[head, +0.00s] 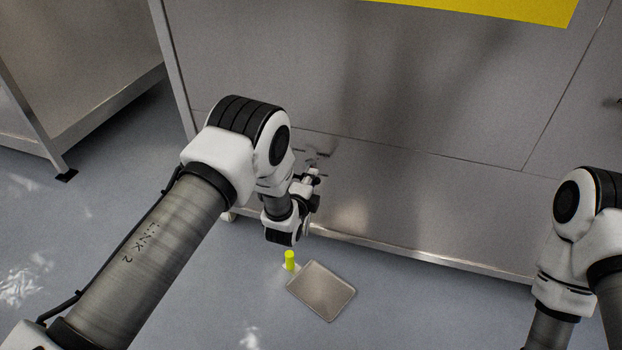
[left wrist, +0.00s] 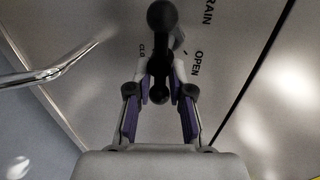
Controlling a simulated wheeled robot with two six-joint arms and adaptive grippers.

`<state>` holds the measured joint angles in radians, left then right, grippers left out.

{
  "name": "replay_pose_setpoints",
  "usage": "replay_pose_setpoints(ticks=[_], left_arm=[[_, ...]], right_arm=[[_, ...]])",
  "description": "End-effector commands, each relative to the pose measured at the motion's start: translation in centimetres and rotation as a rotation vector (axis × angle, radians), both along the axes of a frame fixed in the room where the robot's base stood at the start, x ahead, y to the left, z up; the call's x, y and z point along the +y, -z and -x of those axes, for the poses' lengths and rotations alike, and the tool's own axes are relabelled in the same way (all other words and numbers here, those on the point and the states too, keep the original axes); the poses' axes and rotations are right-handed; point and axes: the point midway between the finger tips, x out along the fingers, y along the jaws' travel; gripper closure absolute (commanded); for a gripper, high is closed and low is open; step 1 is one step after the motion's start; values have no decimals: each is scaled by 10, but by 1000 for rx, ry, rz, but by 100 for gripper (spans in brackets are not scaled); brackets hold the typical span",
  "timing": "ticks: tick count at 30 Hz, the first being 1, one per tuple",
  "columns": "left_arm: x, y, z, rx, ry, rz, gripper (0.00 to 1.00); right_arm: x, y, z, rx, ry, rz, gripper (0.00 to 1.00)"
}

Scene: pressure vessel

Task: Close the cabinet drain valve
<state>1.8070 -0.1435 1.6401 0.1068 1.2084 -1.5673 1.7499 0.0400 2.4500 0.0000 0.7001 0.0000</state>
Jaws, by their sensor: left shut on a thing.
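The drain valve's black handle (left wrist: 162,16) with round knobs shows in the left wrist view, in front of a metal cabinet panel (left wrist: 90,25). Printing beside it reads "OPEN" on the right, a partly hidden "CLO" on the left, and part of "DRAIN" above. My left gripper (left wrist: 161,84) is shut on the handle, with one finger on each side. In the head view my left gripper (head: 312,178) is at the low part of the cabinet front (head: 400,190), and it mostly hides the valve. My right arm shows at the right edge, but its gripper is out of view.
A flat metal tray (head: 322,291) lies on the floor below my left gripper. A small yellow-green cylinder (head: 290,260) stands beside it. Another metal cabinet (head: 80,60) stands at the left. A shiny bent rod (left wrist: 50,70) shows left of the handle.

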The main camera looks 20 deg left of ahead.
Motion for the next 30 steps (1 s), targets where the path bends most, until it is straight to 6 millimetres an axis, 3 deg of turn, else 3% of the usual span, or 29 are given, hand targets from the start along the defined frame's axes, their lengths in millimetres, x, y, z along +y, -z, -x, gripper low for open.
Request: replay_pose_setpoints(ticks=[10, 11, 12, 23, 26, 30], left_arm=[[-2, 2, 1, 5, 6, -4, 100], [-2, 2, 1, 5, 6, -4, 73], [-2, 2, 1, 5, 6, -4, 61], [-1, 1, 5, 4, 2, -3, 61], [0, -2, 19, 5, 2, -3, 61], [0, -8, 53, 7, 4, -5, 61]], right_arm=[[0, 0, 0, 0, 0, 0, 100], [0, 0, 0, 0, 0, 0, 100], [0, 0, 0, 0, 0, 0, 100], [0, 0, 0, 0, 0, 0, 100], [0, 0, 0, 0, 0, 0, 100], [0, 0, 0, 0, 0, 0, 100]])
